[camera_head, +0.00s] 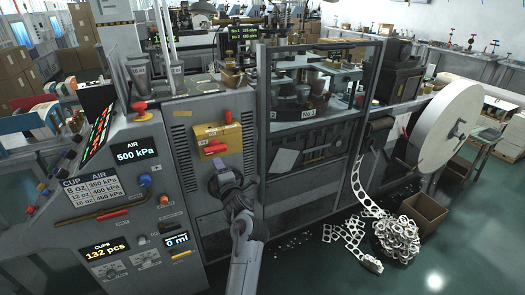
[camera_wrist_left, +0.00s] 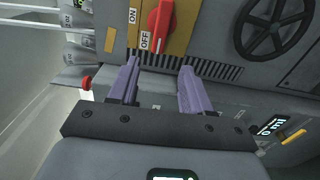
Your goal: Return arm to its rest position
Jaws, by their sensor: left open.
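My left gripper (camera_head: 229,184) is raised in front of the grey machine (camera_head: 190,120), just below the yellow switch panel (camera_head: 232,133). In the left wrist view its two purple fingers (camera_wrist_left: 158,72) are spread apart with nothing between them. Beyond the fingertips, the red switch handle (camera_wrist_left: 160,22) stands by the OFF and ON labels, apart from the fingers. A dark handwheel (camera_wrist_left: 272,28) is to the right in that view; in the head view my gripper partly covers that area. My right gripper is not in view.
A control console (camera_head: 110,190) with knobs and displays reading 500 kPa and 132 pcs stands at left. A glass-fronted forming station (camera_head: 315,120) is right of the gripper. A large paper roll (camera_head: 450,125), a cardboard box (camera_head: 424,212) and scrap paper (camera_head: 397,240) lie farther right.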

